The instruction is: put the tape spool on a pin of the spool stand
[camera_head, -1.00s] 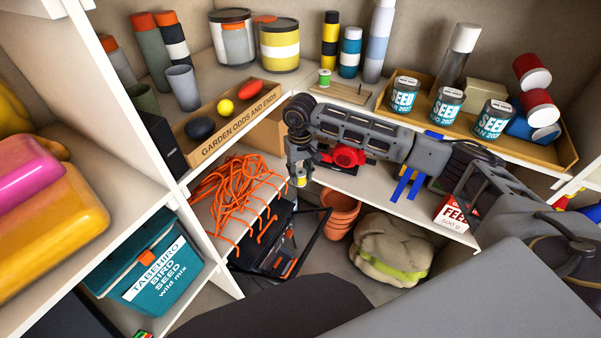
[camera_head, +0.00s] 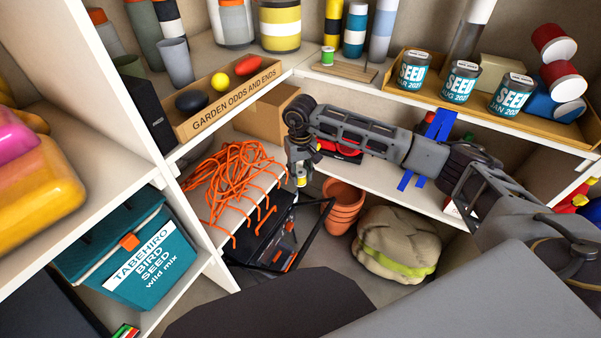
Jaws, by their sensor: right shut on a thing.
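My right gripper (camera_head: 301,174) points down in front of the middle shelf, near the orange cord hooks. It is shut on a small yellow and white thing (camera_head: 301,181), which looks like the tape spool; the fingers hide part of it. The spool stand (camera_head: 346,71) is a flat wooden board on the upper shelf, above and behind the gripper. A green spool (camera_head: 328,56) stands at its left end. Its bare pins are too small to make out. My left gripper is not in view.
A wooden tray labelled garden odds and ends (camera_head: 235,98) is left of the stand. A tray of seed tins (camera_head: 460,83) is to its right. The upper shelf's front edge lies between gripper and stand. Orange cords (camera_head: 225,180) hang beside the gripper; terracotta pots (camera_head: 343,205) are below.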

